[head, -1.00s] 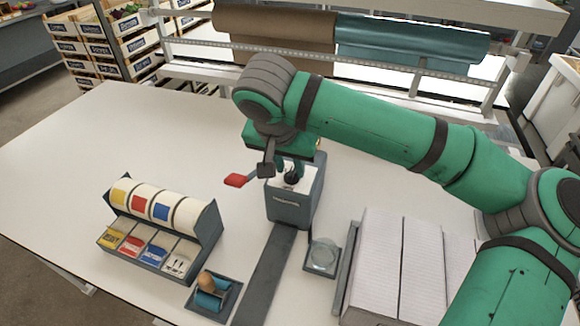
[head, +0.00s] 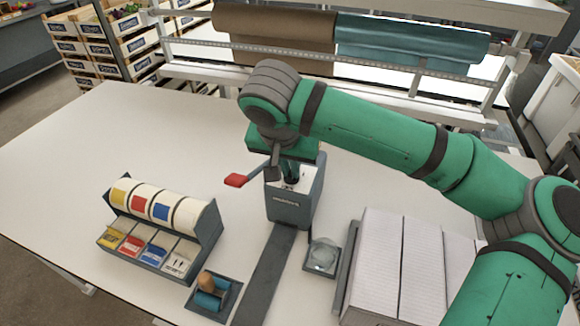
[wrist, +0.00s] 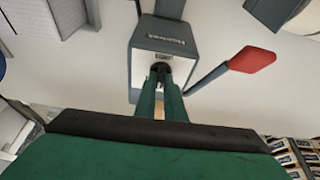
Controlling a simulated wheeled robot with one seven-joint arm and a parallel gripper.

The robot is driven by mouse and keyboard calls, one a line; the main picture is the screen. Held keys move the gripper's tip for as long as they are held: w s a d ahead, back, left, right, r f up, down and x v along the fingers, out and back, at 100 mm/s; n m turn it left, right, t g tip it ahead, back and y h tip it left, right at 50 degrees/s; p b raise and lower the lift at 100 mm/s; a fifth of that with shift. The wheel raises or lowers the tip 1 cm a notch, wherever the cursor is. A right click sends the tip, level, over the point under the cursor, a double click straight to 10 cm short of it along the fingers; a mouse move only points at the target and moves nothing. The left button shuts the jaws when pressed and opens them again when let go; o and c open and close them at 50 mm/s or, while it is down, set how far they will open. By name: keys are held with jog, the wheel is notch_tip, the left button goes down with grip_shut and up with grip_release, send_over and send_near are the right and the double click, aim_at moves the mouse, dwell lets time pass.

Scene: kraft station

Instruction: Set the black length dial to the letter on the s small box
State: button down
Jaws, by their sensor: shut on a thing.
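My gripper (wrist: 161,90) is over the white top of the grey dispenser (wrist: 142,75). Its two green fingers are shut on the black dial (wrist: 161,70) on that top. In the head view the dispenser (head: 291,208) stands mid-table and my gripper (head: 291,180) comes down on it from above, largely hiding the dial. A small window shows beside the dial in the wrist view, but its letter is too small to read. I cannot make out the small box with its letter.
A red-ended lever (head: 236,180) sticks out left of the dispenser. A label rack (head: 205,235) and a roller in a tray (head: 232,297) stand at the front left. A small dish (head: 323,254) and flat cartons (head: 381,265) lie to the right. The table's left is clear.

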jog(key=n+y, duration=0.1)
jog(key=n, duration=0.3)
jog(key=shift+d+y, duration=0.15)
jog(key=shift+y, duration=0.25)
jog(key=shift+d+n+y, duration=0.2)
jog(key=shift+n+y, duration=0.5)
jog(key=shift+n, duration=1.5)
jog(key=c, duration=1.8)
grip_release()
jog(key=shift+c, duration=0.2)
jog(key=shift+r, duration=0.1)
jog(key=v, duration=1)
jog(key=shift+r, duration=0.35)
jog(key=shift+d, duration=0.1)
